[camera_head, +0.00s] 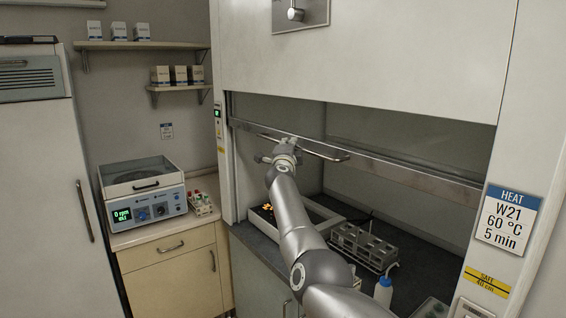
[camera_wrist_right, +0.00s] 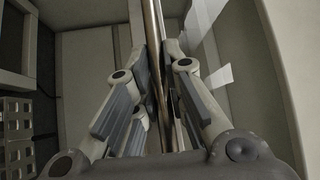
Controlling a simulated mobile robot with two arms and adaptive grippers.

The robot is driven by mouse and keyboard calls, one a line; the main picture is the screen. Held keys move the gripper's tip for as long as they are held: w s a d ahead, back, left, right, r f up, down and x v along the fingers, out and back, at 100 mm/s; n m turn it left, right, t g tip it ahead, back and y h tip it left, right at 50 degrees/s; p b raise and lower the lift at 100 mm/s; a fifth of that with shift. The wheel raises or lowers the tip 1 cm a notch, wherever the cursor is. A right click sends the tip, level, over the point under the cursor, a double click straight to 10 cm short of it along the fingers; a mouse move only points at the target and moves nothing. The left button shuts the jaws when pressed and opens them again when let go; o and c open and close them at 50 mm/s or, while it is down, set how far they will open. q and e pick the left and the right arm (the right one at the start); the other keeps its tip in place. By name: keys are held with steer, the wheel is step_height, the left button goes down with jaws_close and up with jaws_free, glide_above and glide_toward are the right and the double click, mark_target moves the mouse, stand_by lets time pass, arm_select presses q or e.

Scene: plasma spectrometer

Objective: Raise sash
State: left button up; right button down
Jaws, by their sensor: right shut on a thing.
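The fume hood sash (camera_head: 410,175) shows in the head view as a glass pane with a metal lower rail, raised part way above the dark worktop. A long bar handle (camera_head: 325,153) runs along its front. My right gripper (camera_head: 285,148) is at the left part of this handle. In the right wrist view the handle bar (camera_wrist_right: 155,50) runs between the two fingers of my right gripper (camera_wrist_right: 158,100), which is shut on it. The fingertips are small and partly hidden by the wrist in the head view. My left gripper is not in view.
A label reading W21, 60 °C, 5 min (camera_head: 508,220) is on the right post. A centrifuge (camera_head: 143,195) stands at left.

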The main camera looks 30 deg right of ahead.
step_height(320, 180, up, 5)
steer(key=shift+f+p, duration=0.2)
steer(key=shift+p, duration=0.35)
steer(key=shift+r, duration=0.4)
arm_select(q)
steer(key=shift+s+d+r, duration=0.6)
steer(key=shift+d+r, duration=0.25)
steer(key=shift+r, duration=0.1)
arm_select(e)
steer(key=c, duration=1.5)
jaws_free()
steer(key=shift+f, duration=0.1)
